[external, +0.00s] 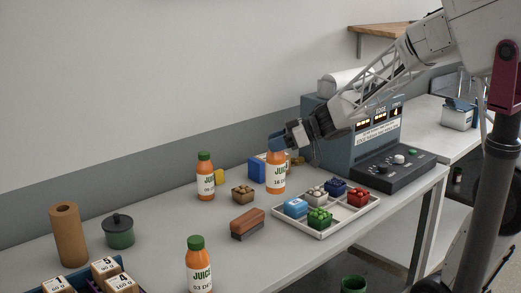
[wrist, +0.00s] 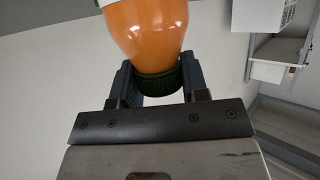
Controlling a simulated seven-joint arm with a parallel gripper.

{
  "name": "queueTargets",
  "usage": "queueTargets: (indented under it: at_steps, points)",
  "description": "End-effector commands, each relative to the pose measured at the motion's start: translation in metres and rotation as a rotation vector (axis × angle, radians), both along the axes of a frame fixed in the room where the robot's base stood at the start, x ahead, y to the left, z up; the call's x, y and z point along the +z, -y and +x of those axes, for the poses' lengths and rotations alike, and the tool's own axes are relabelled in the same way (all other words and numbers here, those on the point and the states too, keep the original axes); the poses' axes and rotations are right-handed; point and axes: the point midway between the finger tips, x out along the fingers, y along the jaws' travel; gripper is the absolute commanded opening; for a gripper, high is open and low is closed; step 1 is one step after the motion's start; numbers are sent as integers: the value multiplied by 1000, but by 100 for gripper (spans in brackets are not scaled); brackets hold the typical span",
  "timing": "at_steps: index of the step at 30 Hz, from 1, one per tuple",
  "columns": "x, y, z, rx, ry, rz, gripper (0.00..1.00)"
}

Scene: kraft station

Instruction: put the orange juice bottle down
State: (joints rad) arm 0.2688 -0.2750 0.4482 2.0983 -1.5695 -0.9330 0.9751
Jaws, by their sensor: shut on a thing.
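An orange juice bottle (external: 275,176) with a white label stands about upright under my gripper (external: 278,146), near the middle of the table. My gripper is shut on its cap. I cannot tell whether the bottle's base touches the table. In the wrist view, the orange bottle (wrist: 147,28) and its green cap (wrist: 158,88) show between the two fingers of my gripper (wrist: 160,80). Two more juice bottles with green caps stand on the table: one to the left (external: 205,180) and one at the front (external: 199,268).
A brown box (external: 242,194) and a brick-like block (external: 247,223) lie left.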

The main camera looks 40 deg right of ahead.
Motion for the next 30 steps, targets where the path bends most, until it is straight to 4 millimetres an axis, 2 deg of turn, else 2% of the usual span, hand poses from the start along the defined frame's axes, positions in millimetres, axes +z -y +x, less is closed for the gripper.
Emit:
queueTargets:
  at_steps: [11, 16, 20, 30]
  points:
    - [0, 0, 1, 0, 1, 1, 0]
    - [0, 1, 9, 0, 1, 1, 0]
    - [-2, 1, 22, 1, -1, 1, 0]
    - [-7, 3, 75, 1, 0, 1, 0]
